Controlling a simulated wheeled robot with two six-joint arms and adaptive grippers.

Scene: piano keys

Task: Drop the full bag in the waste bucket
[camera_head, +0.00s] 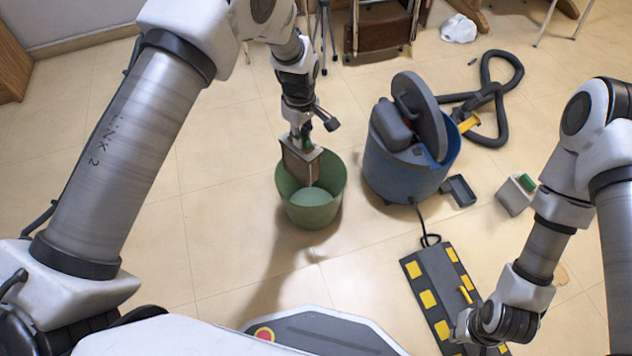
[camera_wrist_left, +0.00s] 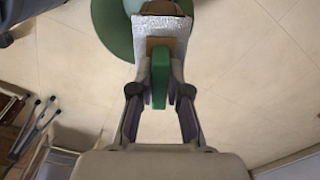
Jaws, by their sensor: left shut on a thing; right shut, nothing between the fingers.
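The full bag (camera_head: 301,163), a grey-brown block with a pale side, hangs from my left gripper (camera_head: 302,136). In the left wrist view, my left gripper (camera_wrist_left: 160,92) is shut on the bag's green tab (camera_wrist_left: 160,72), with the pale fuzzy bag (camera_wrist_left: 161,27) beyond it. The green waste bucket (camera_head: 312,212) stands on the floor under the bag, and its rim also shows in the left wrist view (camera_wrist_left: 108,28). The bag's lower part overlaps the bucket mouth; I cannot tell how deep it is. My right gripper (camera_head: 463,328) is shut and empty, low at the right.
A blue vacuum cleaner (camera_head: 397,172) with its grey lid raised stands right of the bucket. Its black hose (camera_head: 503,82) lies behind it. A dark board with yellow blocks (camera_head: 430,292) lies near my right gripper. A white box with a green top (camera_head: 515,195) sits farther right.

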